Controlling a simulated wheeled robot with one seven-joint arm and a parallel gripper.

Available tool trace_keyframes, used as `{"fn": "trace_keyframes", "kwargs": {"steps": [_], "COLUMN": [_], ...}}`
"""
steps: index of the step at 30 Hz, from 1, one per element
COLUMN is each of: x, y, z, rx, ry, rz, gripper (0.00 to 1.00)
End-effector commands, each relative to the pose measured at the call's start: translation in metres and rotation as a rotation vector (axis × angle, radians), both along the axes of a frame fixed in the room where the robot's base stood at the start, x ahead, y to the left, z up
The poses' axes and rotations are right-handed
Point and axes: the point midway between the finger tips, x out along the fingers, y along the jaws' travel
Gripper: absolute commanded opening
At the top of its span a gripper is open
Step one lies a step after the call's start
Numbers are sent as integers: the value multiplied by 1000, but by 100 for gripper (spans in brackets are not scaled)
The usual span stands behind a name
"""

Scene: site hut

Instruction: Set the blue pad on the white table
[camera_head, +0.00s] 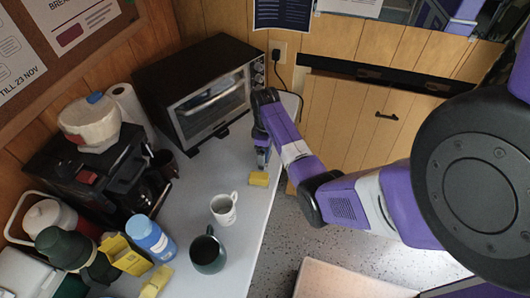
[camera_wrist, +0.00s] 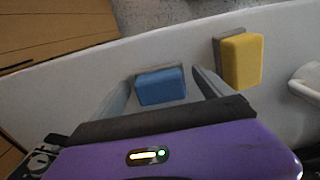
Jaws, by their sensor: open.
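The blue pad (camera_wrist: 160,87) lies on the white table (camera_wrist: 70,98) in the wrist view, close to the table's edge. My gripper (camera_wrist: 164,74) is open, with one finger on each side of the blue pad and a small gap showing at each side. In the head view my gripper (camera_head: 262,163) is down at the right edge of the white table (camera_head: 222,170), in front of the toaster oven. The blue pad is mostly hidden there by my gripper.
A yellow pad (camera_wrist: 241,61) lies just beside my right finger. The toaster oven (camera_head: 212,105) and coffee maker (camera_head: 100,170) line the wall side.

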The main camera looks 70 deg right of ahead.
Motion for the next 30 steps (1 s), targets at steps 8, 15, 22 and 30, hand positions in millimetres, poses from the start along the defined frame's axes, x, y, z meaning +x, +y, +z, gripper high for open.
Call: {"fn": "trace_keyframes", "kwargs": {"steps": [8,15,22,30], "x": [1,1,1,1], "y": [-1,-1,-1,0], "z": [11,55,98,120], "rx": [-3,-5,-3,0], "ry": [-2,-4,-2,-1], "rz": [1,0,0,0], "gripper": [89,89,89,89]}}
